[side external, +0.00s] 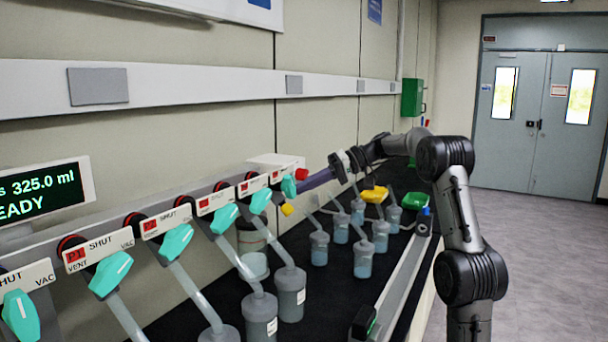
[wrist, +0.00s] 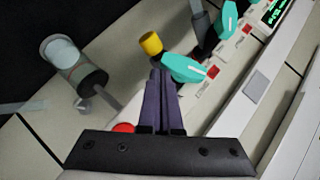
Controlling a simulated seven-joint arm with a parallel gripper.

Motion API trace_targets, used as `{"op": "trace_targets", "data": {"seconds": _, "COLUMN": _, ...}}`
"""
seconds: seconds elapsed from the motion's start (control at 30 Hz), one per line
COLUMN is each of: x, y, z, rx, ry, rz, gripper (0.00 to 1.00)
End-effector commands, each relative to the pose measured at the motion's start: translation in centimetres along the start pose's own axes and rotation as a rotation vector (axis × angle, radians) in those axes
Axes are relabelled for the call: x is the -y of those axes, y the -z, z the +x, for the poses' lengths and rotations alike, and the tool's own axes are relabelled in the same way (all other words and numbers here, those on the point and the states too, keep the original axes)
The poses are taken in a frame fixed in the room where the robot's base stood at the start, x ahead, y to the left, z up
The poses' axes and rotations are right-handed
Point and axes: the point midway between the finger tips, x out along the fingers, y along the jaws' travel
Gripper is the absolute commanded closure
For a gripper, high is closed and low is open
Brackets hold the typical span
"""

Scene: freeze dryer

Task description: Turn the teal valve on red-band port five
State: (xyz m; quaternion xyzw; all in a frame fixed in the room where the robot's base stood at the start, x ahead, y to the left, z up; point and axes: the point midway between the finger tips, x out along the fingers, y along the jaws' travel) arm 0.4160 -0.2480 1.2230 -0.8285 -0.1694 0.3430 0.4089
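Only the P1 label (side external: 75,256) reads clearly. Counting from it, the fifth teal valve (side external: 288,186) is at the far end, beside my gripper (side external: 302,184). In the wrist view, my gripper (wrist: 160,74) has its dark purple fingers together, with no visible gap. Their tips are at the near left end of a teal valve (wrist: 190,69). I cannot tell whether they touch it. The label beside this valve has a red square (wrist: 213,72), its number unreadable.
A yellow knob (wrist: 151,43) is just beyond the fingertips, and a red knob (wrist: 123,128) lies left of the fingers. A neighbouring teal valve (wrist: 228,20) is farther up. Flasks (side external: 289,294) hang below the manifold.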

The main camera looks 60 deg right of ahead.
Motion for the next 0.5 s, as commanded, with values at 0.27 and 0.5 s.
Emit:
{"op": "trace_targets", "data": {"seconds": 0.27, "x": -0.44, "y": -0.44, "z": 0.43, "rx": 0.001, "ry": 0.000, "rz": 0.000, "gripper": 1.00}}
{"op": "trace_targets", "data": {"seconds": 0.5, "x": -0.60, "y": -0.62, "z": 0.62, "rx": 0.001, "ry": 0.000, "rz": 0.000, "gripper": 1.00}}
